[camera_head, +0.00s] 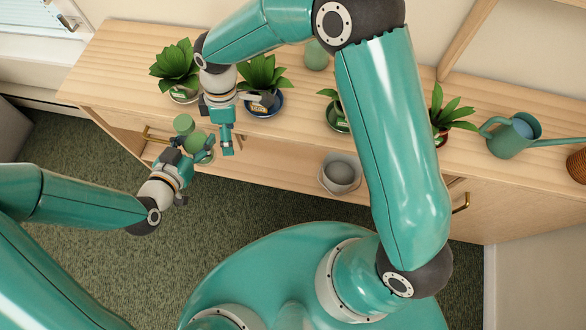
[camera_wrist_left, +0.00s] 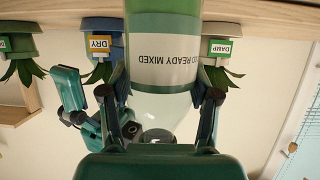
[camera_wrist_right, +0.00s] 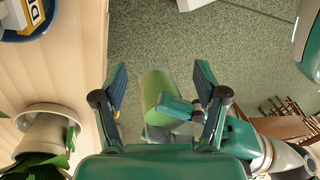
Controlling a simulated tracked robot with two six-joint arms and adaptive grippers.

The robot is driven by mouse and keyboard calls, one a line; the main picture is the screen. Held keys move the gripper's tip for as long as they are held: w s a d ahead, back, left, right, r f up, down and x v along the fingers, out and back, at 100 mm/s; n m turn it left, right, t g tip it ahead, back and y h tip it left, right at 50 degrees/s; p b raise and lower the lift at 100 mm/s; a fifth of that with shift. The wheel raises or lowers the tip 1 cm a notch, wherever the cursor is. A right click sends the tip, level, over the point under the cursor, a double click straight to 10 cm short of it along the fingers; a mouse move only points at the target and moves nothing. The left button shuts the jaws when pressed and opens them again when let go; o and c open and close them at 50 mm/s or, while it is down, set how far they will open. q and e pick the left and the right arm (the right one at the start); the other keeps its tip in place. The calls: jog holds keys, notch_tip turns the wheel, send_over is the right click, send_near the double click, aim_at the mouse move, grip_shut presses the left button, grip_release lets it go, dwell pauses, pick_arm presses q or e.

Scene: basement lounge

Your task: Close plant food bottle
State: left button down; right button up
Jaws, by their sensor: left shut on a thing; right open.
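My left gripper (camera_head: 190,155) is shut on the plant food bottle (camera_head: 199,143), in front of the cabinet edge. In the left wrist view, upside down, the bottle (camera_wrist_left: 163,60) has a green band, a white "READY MIXED" label and a clear rounded part between the fingers (camera_wrist_left: 163,100). A small green cylinder (camera_head: 183,124) shows beside it in the head view; I cannot tell whether it is the cap. My right gripper (camera_head: 217,135) is open close by. In the right wrist view, a green cylinder (camera_wrist_right: 157,90) lies beyond and between its fingers (camera_wrist_right: 160,85), partly hidden.
Several potted plants stand on the wooden cabinet (camera_head: 125,60), including one in a blue pot (camera_head: 265,108). A teal watering can (camera_head: 510,137) stands at the right. A grey pot (camera_head: 340,173) sits lower, at the cabinet's open front.

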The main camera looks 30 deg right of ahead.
jog(key=s+d+f+m+t+y, duration=0.1)
jog(key=s+d+f+m, duration=0.3)
jog(key=s+f+m, duration=0.4)
jog(key=s+d+f+m+t+y, duration=0.1)
jog(key=s+d+f+m, duration=0.4)
jog(key=s+f+m, duration=0.2)
notch_tip(320, 180, down, 2)
jog(key=shift+s+d+f+m, duration=0.25)
jog(key=shift+s+m, duration=0.15)
jog(key=shift+m, duration=0.3)
pick_arm(q)
jog(key=shift+w+a+r+t, duration=0.15)
jog(key=shift+w+a+t, duration=0.1)
jog(key=shift+t, duration=0.05)
jog(key=w+a+r+n+t+y, duration=0.1)
jog(key=w+a+n+y, duration=0.1)
jog(key=a+n+y, duration=0.2)
jog(key=w+a+r+n+t+y, duration=0.1)
jog(key=a+n+y, duration=0.3)
jog(key=a, duration=0.7)
jog(key=shift+w+r+t+y, duration=0.3)
jog(key=shift+w+r+t, duration=0.1)
jog(key=shift+w+r, duration=0.4)
pick_arm(e)
jog(key=shift+c, duration=0.2)
